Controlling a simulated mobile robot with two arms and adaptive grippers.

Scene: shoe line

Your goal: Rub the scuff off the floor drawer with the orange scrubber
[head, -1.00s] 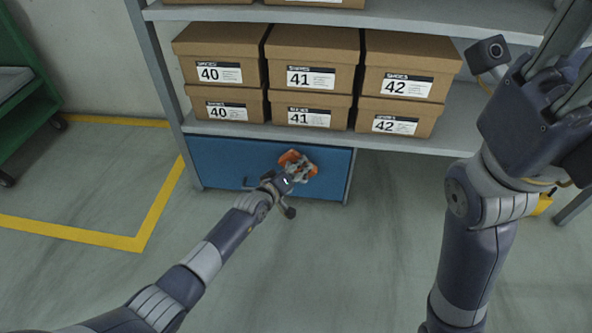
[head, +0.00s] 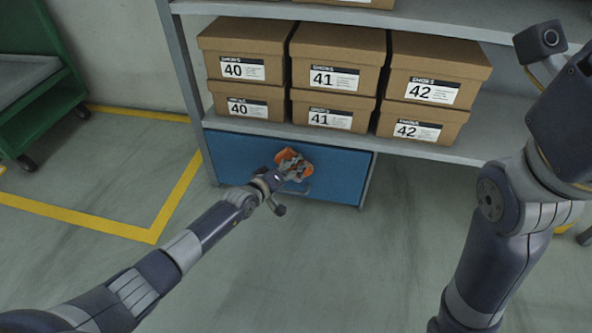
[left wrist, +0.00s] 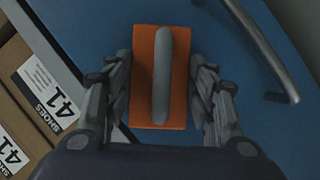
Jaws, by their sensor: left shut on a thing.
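The floor drawer (head: 340,177) is a blue panel under the lowest shelf, and it fills much of the left wrist view (left wrist: 235,105). Its grey bar handle (left wrist: 265,50) is at the upper right there. My left gripper (head: 290,170) is shut on the orange scrubber (head: 285,155), in front of the drawer's middle. In the left wrist view, the scrubber (left wrist: 142,100) is an orange block with a grey grip, between both fingers. I cannot tell if it touches the panel. I see no scuff; the scrubber and gripper hide part of the panel. My right gripper's fingers are outside the picture.
Brown shoe boxes (head: 337,70) labelled 40, 41 and 42 stand stacked on the grey shelf (head: 455,152) above the drawer. A green cart (head: 45,110) stands at the left. Yellow floor lines (head: 178,198) mark the left floor. The floor before the drawer is open.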

